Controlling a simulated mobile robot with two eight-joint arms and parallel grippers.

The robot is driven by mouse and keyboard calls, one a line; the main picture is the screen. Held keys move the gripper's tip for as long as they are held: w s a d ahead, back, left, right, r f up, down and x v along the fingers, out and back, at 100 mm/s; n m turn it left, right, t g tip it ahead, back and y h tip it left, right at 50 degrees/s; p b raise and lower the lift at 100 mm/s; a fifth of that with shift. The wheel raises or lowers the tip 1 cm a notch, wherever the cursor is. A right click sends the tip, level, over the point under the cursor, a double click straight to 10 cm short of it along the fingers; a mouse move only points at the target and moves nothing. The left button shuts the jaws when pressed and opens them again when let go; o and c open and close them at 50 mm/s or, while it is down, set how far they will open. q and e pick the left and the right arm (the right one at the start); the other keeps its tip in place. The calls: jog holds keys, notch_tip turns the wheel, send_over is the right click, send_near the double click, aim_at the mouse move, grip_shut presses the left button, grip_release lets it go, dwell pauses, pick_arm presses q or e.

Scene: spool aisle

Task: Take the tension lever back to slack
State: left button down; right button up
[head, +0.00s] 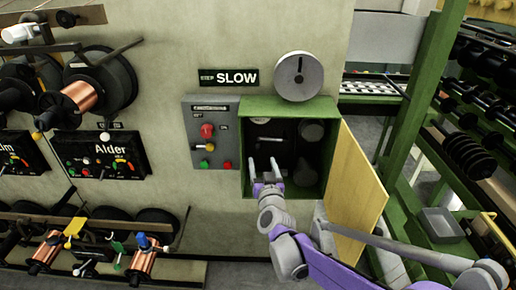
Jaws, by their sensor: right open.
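No lever carries a readable "tension" or "slack" label, so I cannot tell which one is the tension lever. A grey control box (211,165) on the wall has a red knob (207,130) and a small lever with a yellow knob (207,147). A black panel marked Alder (95,157) at the left has a white-knobbed lever (104,137). My right gripper (264,163) is open at the mouth of the green cabinet (288,105), its fingers pointing in. I see nothing between the fingers. My left gripper is not in view.
The cabinet's pale wooden door (352,195) stands open to the right, close beside my right arm. A round grey dial (298,76) sits above the cabinet, next to a SLOW sign (229,78). Copper spools (83,96) line the left wall. A green post (420,95) stands at right.

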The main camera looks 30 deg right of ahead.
aim_at(259, 149)
jog(key=p+x, duration=0.1)
jog(key=x, duration=0.8)
jog(key=shift+w+d, duration=0.1)
jog(key=shift+w, duration=0.2)
grip_shut()
dwell(1.0)
